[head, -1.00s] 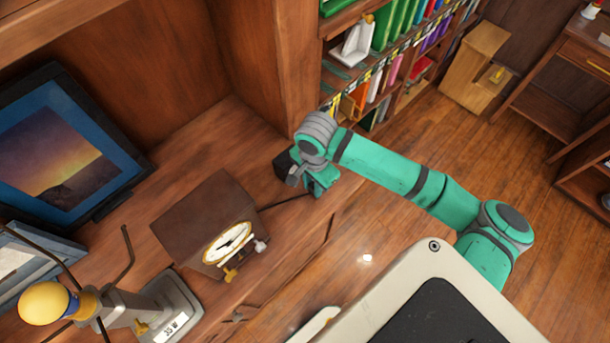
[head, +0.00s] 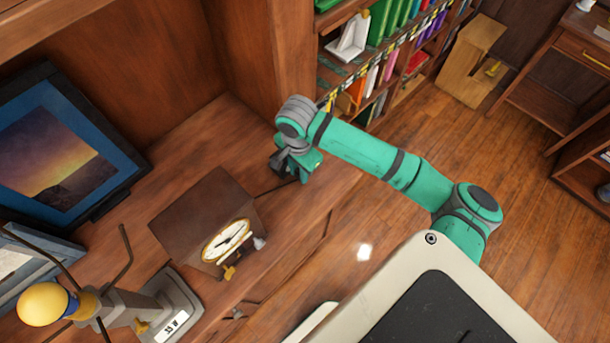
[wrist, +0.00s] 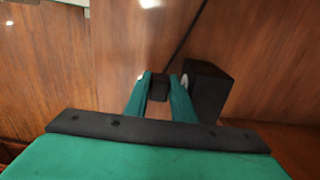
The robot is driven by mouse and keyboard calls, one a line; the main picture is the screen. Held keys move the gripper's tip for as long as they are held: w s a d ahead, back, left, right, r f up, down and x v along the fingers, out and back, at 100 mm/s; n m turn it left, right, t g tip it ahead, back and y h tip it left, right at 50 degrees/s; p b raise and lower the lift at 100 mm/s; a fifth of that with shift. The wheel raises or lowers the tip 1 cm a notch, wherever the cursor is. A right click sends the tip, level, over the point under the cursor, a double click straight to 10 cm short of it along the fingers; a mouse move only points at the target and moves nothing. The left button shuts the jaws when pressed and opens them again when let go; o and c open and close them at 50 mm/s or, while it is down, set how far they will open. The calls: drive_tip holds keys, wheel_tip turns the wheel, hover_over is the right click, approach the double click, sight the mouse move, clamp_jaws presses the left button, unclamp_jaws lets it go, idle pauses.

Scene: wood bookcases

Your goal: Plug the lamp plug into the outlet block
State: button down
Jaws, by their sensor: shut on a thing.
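My gripper (head: 297,165) is at the right end of the wooden desktop, and in the wrist view its two green fingers (wrist: 160,90) are shut on a small dark plug (wrist: 158,88). A thin dark cord (head: 272,189) runs from it toward the clock box. A black outlet block (wrist: 206,90) with a pale round face stands just right of the fingers in the wrist view. In the head view the block is mostly hidden by my gripper. The lamp (head: 140,308), with a yellow bulb and grey base, stands at the lower left. Whether plug and block touch cannot be told.
A brown box clock (head: 207,222) stands on the desk between lamp and gripper. A framed picture (head: 62,150) leans at the left. A tall wood panel (head: 262,55) and bookcase (head: 385,50) rise behind my gripper. Open floor (head: 440,130) lies to the right.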

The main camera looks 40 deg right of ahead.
drive_tip(key=shift+w+a, duration=0.15)
drive_tip(key=shift+w, duration=0.4)
drive_tip(key=shift+w+d+r, duration=0.2)
drive_tip(key=shift+r, duration=0.05)
idle(1.6)
drive_tip(key=shift+w+a, duration=0.2)
drive_tip(key=shift+w, duration=0.65)
idle(1.0)
drive_tip(key=c, duration=1.5)
unclamp_jaws()
drive_tip(key=shift+c, duration=0.2)
drive_tip(key=shift+d+r, duration=0.1)
drive_tip(key=shift+r, duration=0.5)
drive_tip(key=shift+o, duration=0.5)
wheel_tip(320, 180, up, 8)
drive_tip(key=s, duration=0.1)
drive_tip(key=shift+s+r+g, duration=0.3)
drive_tip(key=shift+s+r, duration=0.05)
drive_tip(key=shift+r, duration=0.3)
